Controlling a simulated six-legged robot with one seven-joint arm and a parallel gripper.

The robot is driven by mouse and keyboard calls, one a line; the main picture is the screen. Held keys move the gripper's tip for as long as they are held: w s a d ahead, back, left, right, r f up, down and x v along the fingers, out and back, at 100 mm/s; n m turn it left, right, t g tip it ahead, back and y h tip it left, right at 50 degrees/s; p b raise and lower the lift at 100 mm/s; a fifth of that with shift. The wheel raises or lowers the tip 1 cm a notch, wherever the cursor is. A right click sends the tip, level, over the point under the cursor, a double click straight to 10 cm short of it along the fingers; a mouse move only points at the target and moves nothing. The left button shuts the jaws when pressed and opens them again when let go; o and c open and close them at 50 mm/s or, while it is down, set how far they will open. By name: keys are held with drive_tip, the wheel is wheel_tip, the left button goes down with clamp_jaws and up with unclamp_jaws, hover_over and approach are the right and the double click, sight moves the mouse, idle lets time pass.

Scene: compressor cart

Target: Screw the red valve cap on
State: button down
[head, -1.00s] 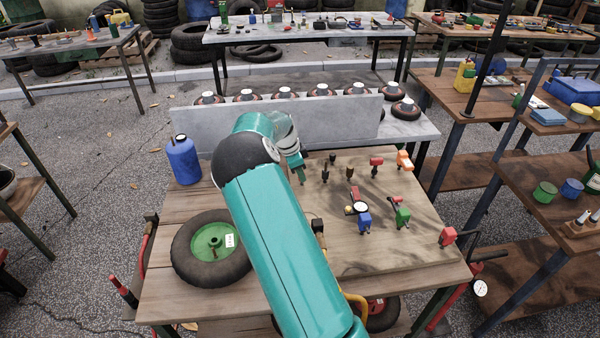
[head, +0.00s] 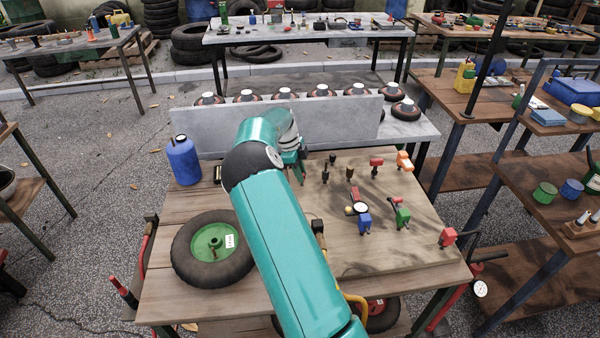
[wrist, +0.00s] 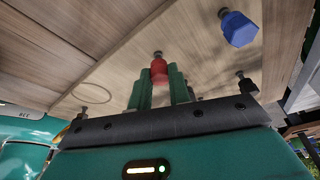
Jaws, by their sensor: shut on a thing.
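In the wrist view, my gripper (wrist: 158,88) is shut with its two green fingers on the red valve cap (wrist: 159,70). A dark valve stem (wrist: 158,54) shows right at the cap's far end. They line up closely, but I cannot tell whether the cap is threaded on. In the head view, my gripper (head: 299,170) is at the far left part of the wooden board (head: 390,245); the cap is hidden there by my arm.
A blue hexagonal piece (wrist: 238,28) and another dark stem (wrist: 247,84) are right of my gripper. Dark stems (head: 350,172) and coloured fittings stand on the board. A green-rimmed wheel (head: 212,250) lies at left, a blue can (head: 184,160) behind it.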

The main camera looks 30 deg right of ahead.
drive_tip(key=c, duration=1.4)
unclamp_jaws()
drive_tip(key=shift+d+r, duration=0.1)
drive_tip(key=shift+d, duration=0.25)
drive_tip(key=shift+o, duration=0.8)
drive_tip(key=shift+a, duration=0.2)
drive_tip(key=v, duration=1.3)
drive_tip(key=s+a+r+n+t+y, duration=0.1)
drive_tip(key=s+a+r+n, duration=0.15)
drive_tip(key=r, duration=0.25)
drive_tip(key=s+a+r+n+t+y, duration=0.1)
drive_tip(key=s+r+n, duration=0.2)
drive_tip(key=s+r, duration=0.15)
drive_tip(key=s+a+r+n+t, duration=0.3)
drive_tip(key=s+a+r+n, duration=0.3)
drive_tip(key=s+a+n, duration=0.3)
drive_tip(key=s+a+f+n+t, duration=0.1)
drive_tip(key=s+a+n, duration=0.5)
drive_tip(key=s, duration=0.4)
drive_tip(key=s+a+f+n+t, duration=0.2)
drive_tip(key=s+a+n, duration=0.5)
drive_tip(key=s+a, duration=0.2)
drive_tip(key=shift+s+f, duration=0.15)
drive_tip(key=shift+s, duration=0.55)
